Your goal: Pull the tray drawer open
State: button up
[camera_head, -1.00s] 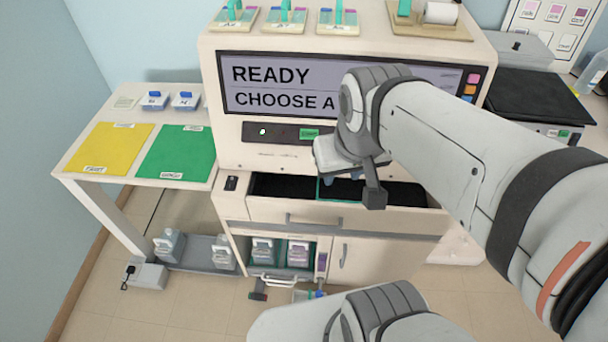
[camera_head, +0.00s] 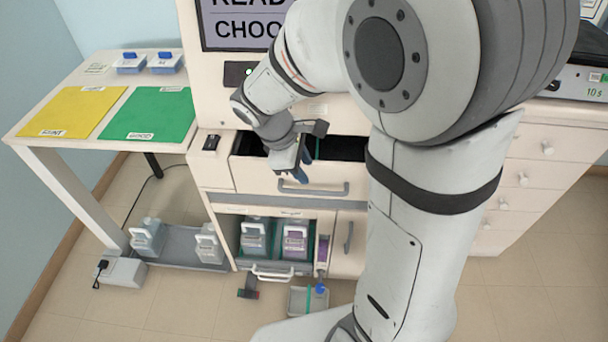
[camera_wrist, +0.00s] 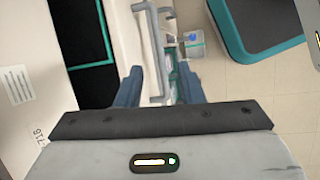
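The tray drawer has a cream front (camera_head: 262,179) below the machine's screen, and its dark interior (camera_head: 340,147) shows behind the front's top edge. Its grey bar handle (camera_head: 318,189) is on that front. My gripper (camera_head: 305,168) points down just above the handle, partly side-on. In the wrist view my gripper (camera_wrist: 158,86) has its two blue fingers apart, with nothing held. The handle (camera_wrist: 152,55) lies between them in that picture, ahead of the tips. I cannot tell if they touch. The black interior with teal lines (camera_wrist: 85,45) is at left.
A lower compartment holds bottles (camera_head: 256,238), with a cabinet handle (camera_head: 348,238) beside it. A side table with a yellow mat (camera_head: 72,111) and green mat (camera_head: 150,113) stands left. A small container (camera_head: 308,300) is on the floor. My arm hides the right of the machine.

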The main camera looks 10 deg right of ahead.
aim_at(315, 191)
jog(key=shift+n, duration=0.6)
jog(key=b+x, duration=0.1)
jog(key=x, duration=0.2)
jog(key=a+x, duration=0.1)
jog(key=x, duration=0.2)
jog(key=w+b+x, duration=0.1)
jog(key=x, duration=0.3)
jog(key=shift+a+f+b, duration=0.1)
jog(key=shift+f+b, duration=0.2)
jog(key=shift+f, duration=0.05)
grip_shut()
